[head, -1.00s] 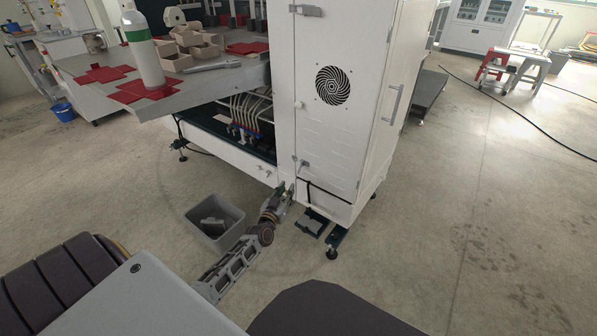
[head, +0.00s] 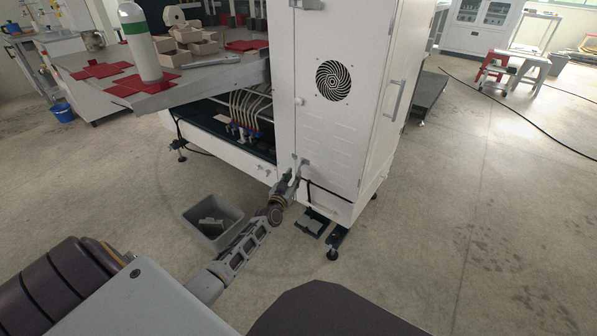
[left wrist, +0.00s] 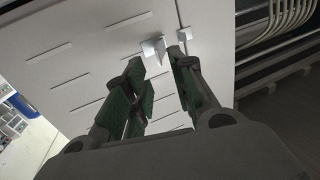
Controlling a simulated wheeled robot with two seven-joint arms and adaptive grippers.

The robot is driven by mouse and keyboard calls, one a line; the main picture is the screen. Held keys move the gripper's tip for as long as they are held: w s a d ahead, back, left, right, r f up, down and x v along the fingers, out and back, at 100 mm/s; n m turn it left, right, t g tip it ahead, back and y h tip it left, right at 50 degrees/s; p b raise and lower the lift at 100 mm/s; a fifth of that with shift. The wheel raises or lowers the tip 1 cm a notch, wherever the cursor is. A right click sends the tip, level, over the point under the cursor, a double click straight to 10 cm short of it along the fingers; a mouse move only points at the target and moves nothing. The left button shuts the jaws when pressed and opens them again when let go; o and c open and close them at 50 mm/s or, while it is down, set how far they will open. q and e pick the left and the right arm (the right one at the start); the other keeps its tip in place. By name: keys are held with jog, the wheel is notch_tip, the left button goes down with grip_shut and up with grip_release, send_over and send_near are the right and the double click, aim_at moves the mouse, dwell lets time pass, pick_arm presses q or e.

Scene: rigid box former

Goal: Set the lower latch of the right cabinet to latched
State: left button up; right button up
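The right cabinet (head: 340,130) is tall and white, with a round black vent in its door. Its lower latch (head: 304,162) is a small grey handle low on the door's left edge, partly hidden by my gripper. My left gripper (head: 295,174) is right at the latch in the head view. In the left wrist view, its two green-padded fingers (left wrist: 155,62) are spread apart, with the latch (left wrist: 151,49) showing just beyond and between their tips. I cannot tell whether they touch it, nor clearly how the handle is turned. My right gripper is out of view.
An upper latch (head: 307,5) sits near the top of the door. A grey bin (head: 213,234) stands on the floor beside my left arm. A worktable (head: 215,80) with boxes and a bottle is at left. Floor at right is largely clear.

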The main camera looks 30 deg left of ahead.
aim_at(300, 166)
pick_arm(q)
jog(key=shift+w+a+b, duration=0.2)
jog(key=shift+w+b, duration=0.3)
jog(key=shift+w, duration=0.55)
jog(key=shift+w+a+b, duration=0.2)
jog(key=shift+w+b, duration=0.25)
jog(key=shift+w, duration=0.55)
jog(key=shift+w+a+b, duration=0.2)
jog(key=shift+w+b, duration=0.3)
jog(key=shift+w, duration=0.55)
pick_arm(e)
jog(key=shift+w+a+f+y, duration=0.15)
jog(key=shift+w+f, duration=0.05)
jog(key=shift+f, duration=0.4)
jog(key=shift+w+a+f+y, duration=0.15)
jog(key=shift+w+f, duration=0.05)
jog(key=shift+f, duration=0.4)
pick_arm(q)
grip_shut()
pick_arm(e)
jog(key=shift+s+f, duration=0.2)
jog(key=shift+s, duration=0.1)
